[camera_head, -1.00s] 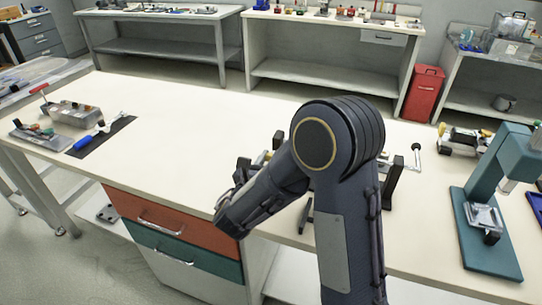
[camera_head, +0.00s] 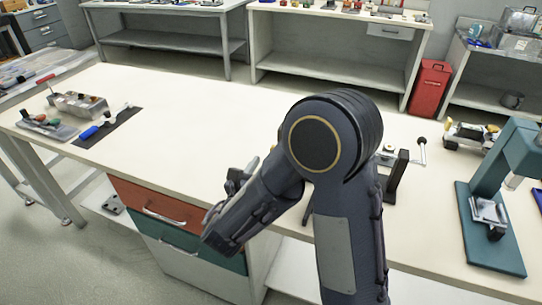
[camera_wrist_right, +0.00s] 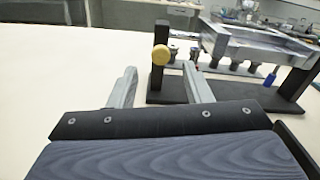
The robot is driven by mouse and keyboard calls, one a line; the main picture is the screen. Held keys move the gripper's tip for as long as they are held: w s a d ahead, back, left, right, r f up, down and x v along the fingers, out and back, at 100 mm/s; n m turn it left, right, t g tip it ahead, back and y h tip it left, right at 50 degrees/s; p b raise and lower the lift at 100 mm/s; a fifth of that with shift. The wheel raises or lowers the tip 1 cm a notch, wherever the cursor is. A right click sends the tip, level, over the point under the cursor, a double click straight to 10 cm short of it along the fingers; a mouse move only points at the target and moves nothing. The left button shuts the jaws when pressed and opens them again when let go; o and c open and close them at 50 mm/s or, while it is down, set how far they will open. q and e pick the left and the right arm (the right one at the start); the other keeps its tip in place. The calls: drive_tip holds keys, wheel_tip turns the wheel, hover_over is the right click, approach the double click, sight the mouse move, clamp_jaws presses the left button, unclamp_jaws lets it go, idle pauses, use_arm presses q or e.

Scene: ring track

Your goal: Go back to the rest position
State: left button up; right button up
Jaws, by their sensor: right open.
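My right gripper (camera_wrist_right: 160,84) shows in the right wrist view with its two pale fingers spread apart and nothing between them. It points over the white workbench (camera_head: 190,105). A black stand (camera_wrist_right: 160,97) with a yellow knob (camera_wrist_right: 160,55) is just beyond the fingers; I cannot tell how wide the gap is. In the head view my right arm rises from the bottom, bends at the elbow and reaches down-left by the bench's front edge. It hides much of the stand, whose right post (camera_head: 397,177) shows. My left gripper is not in view.
A teal press (camera_head: 491,240) stands at the bench's right. A dark mat (camera_head: 118,133) with a blue-handled tool (camera_head: 90,132) and a metal block (camera_head: 76,104) are at the left. Red and teal drawers are below the front edge. The bench's middle is clear.

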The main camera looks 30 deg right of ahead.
drive_tip(key=shift+v, duration=0.8)
drive_tip(key=s+d+m+g+y+p, duration=0.2)
drive_tip(key=s+d+m+g+p, duration=0.2)
drive_tip(key=s+d+m+g, duration=0.55)
drive_tip(key=s+m+g+y+p, duration=0.2)
drive_tip(key=s+m+y, duration=0.3)
drive_tip(key=s+m, duration=0.3)
drive_tip(key=s+a+r+m+t+y+p, duration=0.4)
drive_tip(key=a+r+m+y, duration=0.4)
drive_tip(key=a+m+y, duration=0.2)
drive_tip(key=a+m+t, duration=0.1)
drive_tip(key=a+m, duration=0.1)
drive_tip(key=shift+s+a+r+m, duration=0.25)
drive_tip(key=shift+s+a+m, duration=0.1)
drive_tip(key=shift+s+a, duration=0.05)
